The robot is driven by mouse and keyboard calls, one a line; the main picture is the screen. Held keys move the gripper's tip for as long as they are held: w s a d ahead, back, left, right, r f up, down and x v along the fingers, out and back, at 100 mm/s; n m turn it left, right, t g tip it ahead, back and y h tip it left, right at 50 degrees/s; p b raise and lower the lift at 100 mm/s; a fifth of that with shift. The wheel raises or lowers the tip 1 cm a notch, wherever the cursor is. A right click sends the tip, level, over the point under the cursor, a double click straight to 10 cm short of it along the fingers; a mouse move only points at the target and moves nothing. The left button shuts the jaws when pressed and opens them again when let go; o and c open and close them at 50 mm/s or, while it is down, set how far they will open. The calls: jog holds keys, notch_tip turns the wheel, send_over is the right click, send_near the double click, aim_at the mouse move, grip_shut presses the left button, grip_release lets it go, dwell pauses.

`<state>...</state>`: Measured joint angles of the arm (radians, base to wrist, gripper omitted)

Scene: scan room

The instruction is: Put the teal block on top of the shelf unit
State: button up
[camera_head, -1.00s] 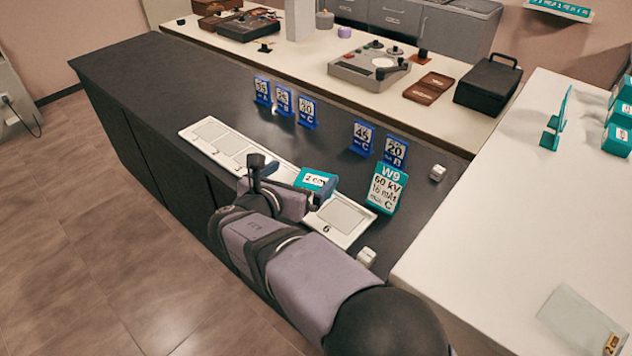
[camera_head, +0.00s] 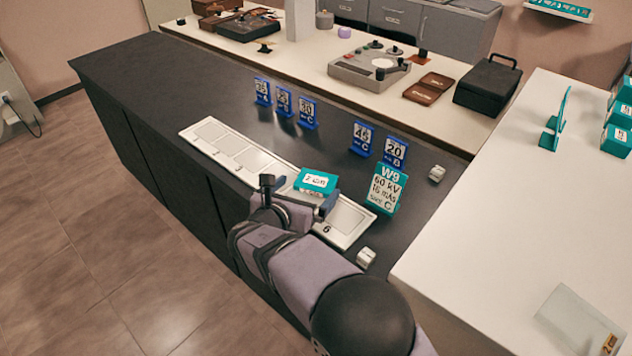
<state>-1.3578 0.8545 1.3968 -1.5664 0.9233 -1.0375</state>
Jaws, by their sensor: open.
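The teal block (camera_head: 316,180), with a white label on its top, sits on the white numbered tray (camera_head: 348,217) on the dark counter. My gripper (camera_head: 298,196) is open at the block's near side, with one dark finger left of it and the other by its right end. The arm covers part of the tray, and I cannot tell whether the fingers touch the block. More teal blocks (camera_head: 617,140) show at the right edge. No shelf unit is clearly identifiable; a small wall shelf (camera_head: 560,10) carries teal labelled pieces at the top right.
A teal card W9 (camera_head: 384,190) stands right of the tray. Several blue number cards (camera_head: 363,138) stand behind it. Small white blocks (camera_head: 366,257) lie nearby. The white counter (camera_head: 480,240) at right has bare room, a teal stand (camera_head: 556,122) and a clear plate (camera_head: 580,322).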

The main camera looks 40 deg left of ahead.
jog(key=shift+p+x, duration=0.4)
jog(key=shift+x, duration=1.85)
jog(key=shift+d, duration=0.1)
jog(key=shift+r, duration=0.1)
jog(key=c, duration=1.3)
notch_tip(320, 180, up, 10)
notch_tip(320, 180, up, 14)
jog(key=p, duration=1.4)
send_over(316, 180)
jog(key=s, duration=0.2)
jog(key=shift+w+d+r, duration=0.1)
jog(key=shift+w+d, duration=0.1)
jog(key=shift+d, duration=0.05)
